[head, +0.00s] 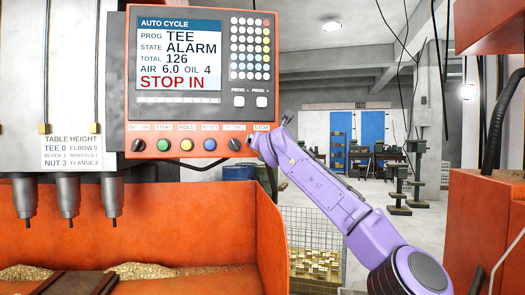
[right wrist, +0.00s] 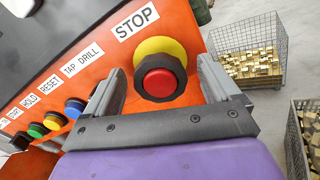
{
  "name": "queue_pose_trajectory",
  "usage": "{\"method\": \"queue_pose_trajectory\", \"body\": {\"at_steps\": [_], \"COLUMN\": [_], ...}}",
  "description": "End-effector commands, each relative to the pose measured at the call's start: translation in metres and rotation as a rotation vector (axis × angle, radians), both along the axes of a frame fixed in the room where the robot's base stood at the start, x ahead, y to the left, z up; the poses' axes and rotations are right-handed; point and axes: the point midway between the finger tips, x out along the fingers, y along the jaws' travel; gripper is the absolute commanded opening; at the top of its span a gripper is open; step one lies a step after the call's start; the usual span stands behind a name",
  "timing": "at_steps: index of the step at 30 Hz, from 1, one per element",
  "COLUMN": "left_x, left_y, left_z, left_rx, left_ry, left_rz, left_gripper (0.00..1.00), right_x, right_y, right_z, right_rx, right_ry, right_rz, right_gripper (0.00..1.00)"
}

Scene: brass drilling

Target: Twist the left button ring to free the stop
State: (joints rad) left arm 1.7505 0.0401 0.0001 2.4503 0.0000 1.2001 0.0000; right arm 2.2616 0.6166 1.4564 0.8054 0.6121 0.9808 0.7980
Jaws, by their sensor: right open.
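The stop button (right wrist: 160,82) has a red cap, a dark faceted ring around it and a yellow collar behind. It sits under the STOP label (right wrist: 137,20) at the right end of the orange panel's button row. My right gripper (right wrist: 162,78) is open, its two grey fingers on either side of the button; I cannot tell whether they touch the ring. In the head view my purple right arm reaches up to the panel's lower right corner, and the right gripper (head: 267,133) mostly hides the stop button. My left gripper is not in view.
The panel screen (head: 178,55) reads ALARM and STOP IN. Drill spindles (head: 70,200) hang at left above an orange tray (head: 180,225). Wire baskets of brass pieces (right wrist: 250,50) stand below.

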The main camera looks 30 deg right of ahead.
Motion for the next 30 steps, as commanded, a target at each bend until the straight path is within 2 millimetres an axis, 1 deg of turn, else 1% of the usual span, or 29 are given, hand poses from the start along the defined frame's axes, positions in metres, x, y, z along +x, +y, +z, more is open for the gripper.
{"method": "queue_pose_trajectory", "body": {"at_steps": [1, 9, 16, 21, 30], "left_x": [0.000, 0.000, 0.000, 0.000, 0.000], "left_y": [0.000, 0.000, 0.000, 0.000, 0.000], "left_z": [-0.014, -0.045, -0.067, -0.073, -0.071], "left_rx": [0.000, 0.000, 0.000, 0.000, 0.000], "left_ry": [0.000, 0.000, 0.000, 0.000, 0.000], "left_rz": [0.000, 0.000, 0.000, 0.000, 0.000], "left_gripper": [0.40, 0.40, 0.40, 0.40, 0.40], "right_x": [-0.006, -0.036, -0.061, -0.071, -0.071], "right_y": [0.002, 0.015, 0.026, 0.031, 0.031], "right_z": [-0.007, -0.006, -0.005, -0.003, -0.001], "right_rx": [0.000, -0.001, -0.001, -0.001, -0.001], "right_ry": [-0.002, -0.002, -0.002, 0.000, 0.000], "right_rz": [0.000, -0.001, 0.001, 0.000, 0.000], "right_gripper": [0.89, 0.89, 0.89, 0.89, 0.89]}}
